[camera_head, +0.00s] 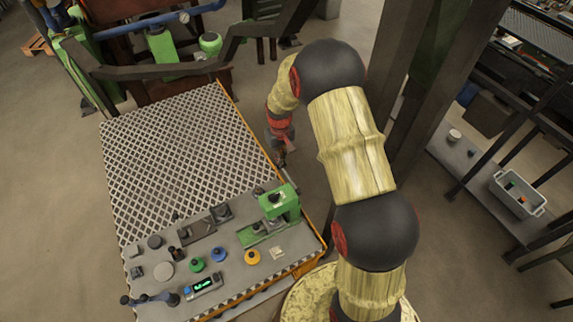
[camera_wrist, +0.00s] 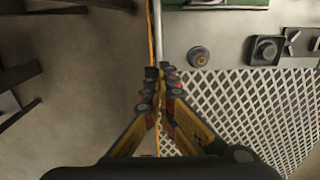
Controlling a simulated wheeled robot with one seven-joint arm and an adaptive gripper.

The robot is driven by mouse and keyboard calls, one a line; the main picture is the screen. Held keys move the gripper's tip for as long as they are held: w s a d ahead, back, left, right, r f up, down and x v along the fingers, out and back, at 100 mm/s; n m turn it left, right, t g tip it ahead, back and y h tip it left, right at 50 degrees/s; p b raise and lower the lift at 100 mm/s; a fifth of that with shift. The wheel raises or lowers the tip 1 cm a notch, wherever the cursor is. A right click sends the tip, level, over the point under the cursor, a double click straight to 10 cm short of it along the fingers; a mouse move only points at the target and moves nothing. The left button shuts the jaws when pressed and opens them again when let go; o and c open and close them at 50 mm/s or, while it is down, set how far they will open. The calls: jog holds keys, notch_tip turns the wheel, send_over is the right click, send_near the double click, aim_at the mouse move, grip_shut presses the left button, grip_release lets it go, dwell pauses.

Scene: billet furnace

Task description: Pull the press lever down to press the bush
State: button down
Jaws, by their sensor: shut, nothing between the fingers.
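The green press (camera_head: 280,203) stands at the right edge of the workbench, and part of its green body (camera_wrist: 215,4) shows at the top of the wrist view. A pale grey rod, apparently the press lever (camera_wrist: 157,35), runs from the top edge of the wrist view to my fingertips. My gripper (camera_wrist: 160,74) is shut, with its fingertips at the near end of this rod. I cannot tell whether they touch it. In the head view my gripper (camera_head: 282,158) is beside the bench's right edge, beyond the press. I cannot make out the bush under the press.
The workbench (camera_head: 165,140) has a mesh top and orange edge. Its near end holds green, blue and orange round parts, a small display box (camera_head: 203,286) and dark blocks. A dark post (camera_head: 405,80) stands right of my arm. A shelf with a grey crate (camera_head: 519,194) is at far right.

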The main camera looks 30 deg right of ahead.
jog(key=shift+s+f, duration=0.15)
jog(key=shift+f, duration=0.35)
jog(key=shift+f+b, duration=0.3)
jog(key=shift+b, duration=0.2)
dwell(0.3)
jog(key=shift+r, duration=0.1)
jog(key=shift+w+r+p, duration=0.2)
jog(key=shift+r+p, duration=1.7)
jog(key=shift+r, duration=1.5)
jog(key=shift+r+p, duration=0.7)
jog(key=shift+r, duration=0.65)
jog(key=shift+r, duration=0.1)
notch_tip(320, 180, up, 5)
jog(key=p, duration=0.2)
jog(key=shift+s+p, duration=0.1)
jog(key=shift+p, duration=0.25)
